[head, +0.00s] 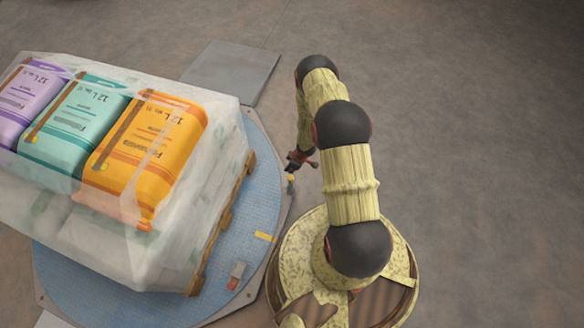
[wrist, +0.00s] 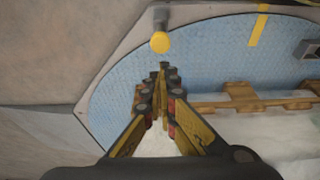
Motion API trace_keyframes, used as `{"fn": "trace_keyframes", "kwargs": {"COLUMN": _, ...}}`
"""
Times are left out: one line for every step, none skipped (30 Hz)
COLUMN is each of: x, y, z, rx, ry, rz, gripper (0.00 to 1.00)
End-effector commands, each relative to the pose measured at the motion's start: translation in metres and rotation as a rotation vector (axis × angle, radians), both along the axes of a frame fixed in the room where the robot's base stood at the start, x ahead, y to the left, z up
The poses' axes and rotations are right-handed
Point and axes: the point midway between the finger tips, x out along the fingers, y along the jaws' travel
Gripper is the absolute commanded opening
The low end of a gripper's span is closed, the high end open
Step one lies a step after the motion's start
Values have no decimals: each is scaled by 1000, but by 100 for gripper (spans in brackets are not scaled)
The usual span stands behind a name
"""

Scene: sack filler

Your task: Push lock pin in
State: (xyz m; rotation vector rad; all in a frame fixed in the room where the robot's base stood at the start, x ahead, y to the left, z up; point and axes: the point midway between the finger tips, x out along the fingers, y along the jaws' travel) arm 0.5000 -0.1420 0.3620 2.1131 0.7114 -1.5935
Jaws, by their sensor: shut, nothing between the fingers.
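The lock pin (wrist: 160,42) has a round yellow head on a grey stem. It stands at the edge of the blue round turntable (wrist: 115,80), at the top middle of the wrist view. In the head view the pin (head: 291,178) is small, just below my gripper (head: 302,160). In the wrist view my gripper (wrist: 164,68) is shut and empty, its fingertips pointing towards the yellow head with a small gap in the picture. I cannot tell how deep the pin sits or whether the fingers touch it.
A wooden pallet (head: 222,226) on the turntable bears several wrapped sacks, with an orange sack (head: 150,150) nearest my arm. A yellow stripe (head: 264,236) and a small grey and red block (head: 236,272) are on the turntable. The floor on the right is clear.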

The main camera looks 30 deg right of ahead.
Motion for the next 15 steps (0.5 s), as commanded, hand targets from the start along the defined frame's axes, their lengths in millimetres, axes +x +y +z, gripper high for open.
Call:
{"fn": "trace_keyframes", "kwargs": {"x": 2, "y": 2, "z": -14, "rx": 0, "ry": 1, "rz": 1, "gripper": 0}}
{"fn": "trace_keyframes", "kwargs": {"x": 3, "y": 3, "z": -19, "rx": 0, "ry": 1, "rz": 1, "gripper": 0}}
{"fn": "trace_keyframes", "kwargs": {"x": 4, "y": 4, "z": -26, "rx": 1, "ry": 2, "rz": 1, "gripper": 0}}
{"fn": "trace_keyframes", "kwargs": {"x": 5, "y": 5, "z": -31, "rx": 1, "ry": 2, "rz": 1, "gripper": 0}}
{"fn": "trace_keyframes", "kwargs": {"x": 5, "y": 4, "z": -36, "rx": 0, "ry": 1, "rz": 0, "gripper": 0}}
{"fn": "trace_keyframes", "kwargs": {"x": 4, "y": 3, "z": -42, "rx": 0, "ry": 1, "rz": 0, "gripper": 0}}
{"fn": "trace_keyframes", "kwargs": {"x": 4, "y": 3, "z": -46, "rx": 0, "ry": 1, "rz": 0, "gripper": 0}}
{"fn": "trace_keyframes", "kwargs": {"x": 4, "y": 3, "z": -49, "rx": 0, "ry": 1, "rz": 0, "gripper": 0}}
{"fn": "trace_keyframes", "kwargs": {"x": 4, "y": 3, "z": -53, "rx": 0, "ry": 1, "rz": 0, "gripper": 0}}
{"fn": "trace_keyframes", "kwargs": {"x": 5, "y": 2, "z": -55, "rx": -1, "ry": 1, "rz": 0, "gripper": 0}}
{"fn": "trace_keyframes", "kwargs": {"x": 5, "y": 2, "z": -58, "rx": -1, "ry": 1, "rz": 0, "gripper": 0}}
{"fn": "trace_keyframes", "kwargs": {"x": 5, "y": 2, "z": -60, "rx": 0, "ry": 0, "rz": 0, "gripper": 0}}
{"fn": "trace_keyframes", "kwargs": {"x": 5, "y": 2, "z": -61, "rx": 0, "ry": 0, "rz": 0, "gripper": 0}}
{"fn": "trace_keyframes", "kwargs": {"x": 5, "y": 2, "z": -62, "rx": 0, "ry": 0, "rz": 0, "gripper": 0}}
{"fn": "trace_keyframes", "kwargs": {"x": 5, "y": 2, "z": -63, "rx": 0, "ry": 0, "rz": 0, "gripper": 0}}
